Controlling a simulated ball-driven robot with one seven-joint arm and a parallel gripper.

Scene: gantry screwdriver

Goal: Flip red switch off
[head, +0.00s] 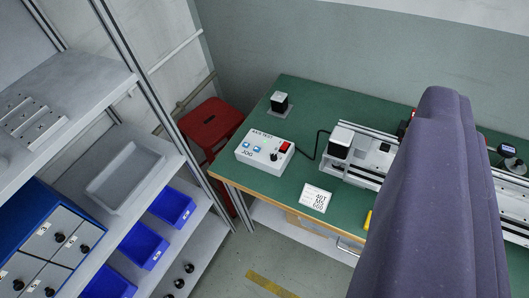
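The red switch (284,147) sits at the right end of the top of a white control box (257,158). It is too small here to tell which way it is tipped. No gripper fingers can be made out. A large purple-grey shape fills the right foreground, apart from the switch in the picture, and hides part of the bench. I cannot tell whether it is part of my arm.
A metal gantry rail (365,150) lies along the bench, right of the box. A white label card (316,198) lies in front. A red stool (209,123) stands behind the left shelf rack (149,88), which holds blue bins (171,207). Floor (262,263) before the bench looks clear.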

